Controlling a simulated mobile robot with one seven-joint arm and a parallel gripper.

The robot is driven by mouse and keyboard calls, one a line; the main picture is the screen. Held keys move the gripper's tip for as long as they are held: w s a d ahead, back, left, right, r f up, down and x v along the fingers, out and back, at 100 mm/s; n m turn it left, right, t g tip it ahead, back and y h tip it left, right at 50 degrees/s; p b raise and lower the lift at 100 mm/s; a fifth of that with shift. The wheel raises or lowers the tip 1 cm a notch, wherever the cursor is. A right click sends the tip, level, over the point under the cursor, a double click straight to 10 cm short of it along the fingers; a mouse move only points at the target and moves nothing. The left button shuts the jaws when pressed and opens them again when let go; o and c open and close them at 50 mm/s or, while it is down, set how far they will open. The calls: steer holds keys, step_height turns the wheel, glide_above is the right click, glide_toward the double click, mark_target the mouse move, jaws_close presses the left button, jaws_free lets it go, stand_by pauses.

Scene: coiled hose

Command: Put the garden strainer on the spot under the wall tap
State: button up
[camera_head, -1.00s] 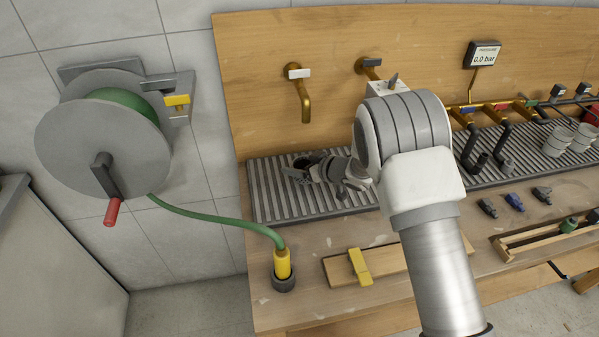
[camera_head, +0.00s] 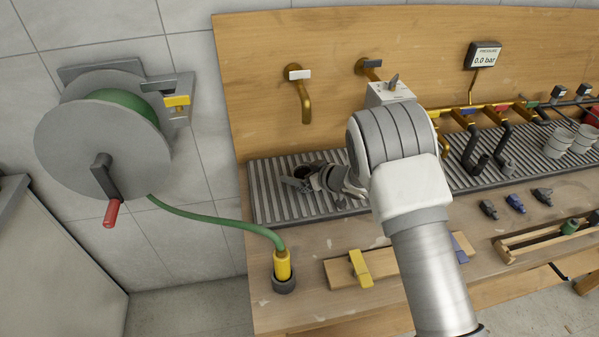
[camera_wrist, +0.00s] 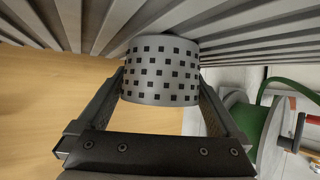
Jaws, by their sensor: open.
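The garden strainer (camera_wrist: 160,72) is a grey cylinder with rows of square holes. In the wrist view it stands against the slatted grate between the two fingers of my gripper (camera_wrist: 162,92). The fingers are open on either side of it; I cannot tell whether either touches it. In the head view my gripper (camera_head: 303,182) is low over the left part of the grate (camera_head: 262,205), and it mostly hides the strainer. The brass wall tap (camera_head: 304,98) with a white handle is on the board above that part. No spot marking is visible.
A second brass tap (camera_head: 369,68) is to the right. A green hose (camera_head: 215,217) runs from a wall reel (camera_head: 104,140) to a yellow nozzle (camera_head: 282,265) at the bench's front left. Pale buckets (camera_head: 556,142) stand on the grate at right. A board with a yellow clip (camera_head: 360,268) lies in front.

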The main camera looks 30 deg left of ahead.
steer(key=v, duration=1)
steer(key=shift+d+r+p, duration=0.15)
steer(key=shift+d+p, duration=0.15)
steer(key=shift+d, duration=0.05)
steer(key=shift+s+d+r, duration=0.2)
steer(key=shift+s+d, duration=0.05)
steer(key=shift+d, duration=0.25)
